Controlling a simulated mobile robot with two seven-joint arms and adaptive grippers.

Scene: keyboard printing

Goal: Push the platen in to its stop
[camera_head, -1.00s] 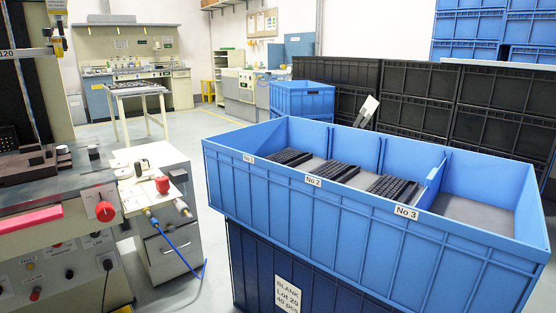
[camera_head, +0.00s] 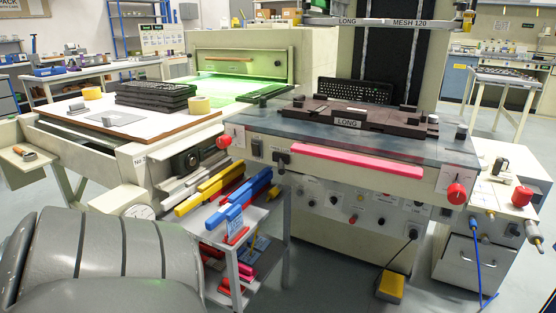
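The printing machine stands right of centre with a screen frame above it marked LONG and MESH 120. Its dark platen (camera_head: 395,119), with a LONG label on the front, sits on the grey machine bed (camera_head: 262,122). A black keyboard (camera_head: 355,91) shows behind the platen's raised part; I cannot tell what it rests on. A pink-red padded bar (camera_head: 370,161) runs along the bed's front edge. I cannot tell from here how far in the platen is. Neither of my grippers is in view.
A red knob (camera_head: 456,194) is at the bed's right corner. Left, a table (camera_head: 65,118) holds stacked black keyboards (camera_head: 155,96) and tape rolls, beside a green-lit dryer opening (camera_head: 240,82). A cart (camera_head: 262,212) with coloured bars stands below. A yellow pedal (camera_head: 391,287) is on the floor.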

